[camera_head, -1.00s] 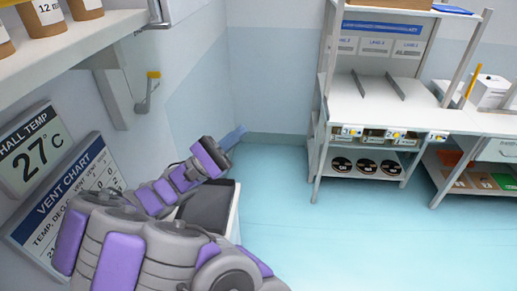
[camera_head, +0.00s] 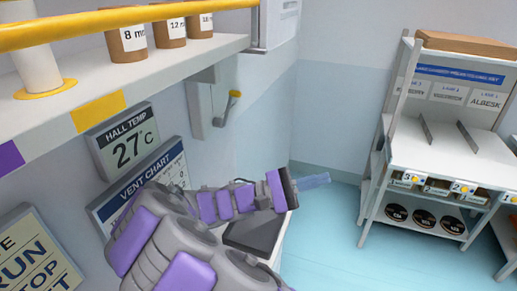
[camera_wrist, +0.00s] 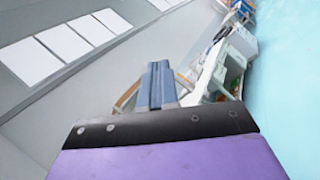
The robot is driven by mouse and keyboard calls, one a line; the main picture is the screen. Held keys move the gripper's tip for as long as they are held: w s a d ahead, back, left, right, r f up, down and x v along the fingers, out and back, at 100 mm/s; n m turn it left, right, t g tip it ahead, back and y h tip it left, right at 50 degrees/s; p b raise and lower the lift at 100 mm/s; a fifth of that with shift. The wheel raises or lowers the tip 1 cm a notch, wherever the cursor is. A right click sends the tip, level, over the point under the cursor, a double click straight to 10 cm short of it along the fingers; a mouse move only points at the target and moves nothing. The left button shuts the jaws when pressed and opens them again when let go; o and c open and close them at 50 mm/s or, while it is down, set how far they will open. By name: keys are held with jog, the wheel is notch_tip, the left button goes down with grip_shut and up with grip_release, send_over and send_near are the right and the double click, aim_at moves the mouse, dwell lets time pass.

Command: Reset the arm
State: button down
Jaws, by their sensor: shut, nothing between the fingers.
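My arm, purple and grey, reaches out from the bottom of the head view. My gripper (camera_head: 314,181) is at its end, with blue fingers pointing right, over a grey bin and the floor. In the wrist view my gripper (camera_wrist: 157,82) shows its two blue-grey fingers side by side, shut with nothing between them.
A shelf (camera_head: 190,66) with labelled brown jars (camera_head: 126,42) and a yellow rail (camera_head: 130,19) runs along the left wall above my arm. A white lane station (camera_head: 450,160) stands at right. Blue floor (camera_head: 345,225) between is clear.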

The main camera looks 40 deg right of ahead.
jog(key=s+a+f+m+t+y, duration=0.2)
jog(key=s+a+f+t+y, duration=0.3)
jog(key=s+f+y, duration=0.4)
jog(key=s+a+f+t+y, duration=0.1)
jog(key=a+f+t+y, duration=0.1)
jog(key=a, duration=0.9)
jog(key=s+a+f+n+t+y, duration=0.1)
jog(key=a+f+t+y, duration=0.2)
jog(key=a, duration=0.8)
jog(key=t+y, duration=0.2)
jog(key=y, duration=0.1)
jog(key=shift+f, duration=0.15)
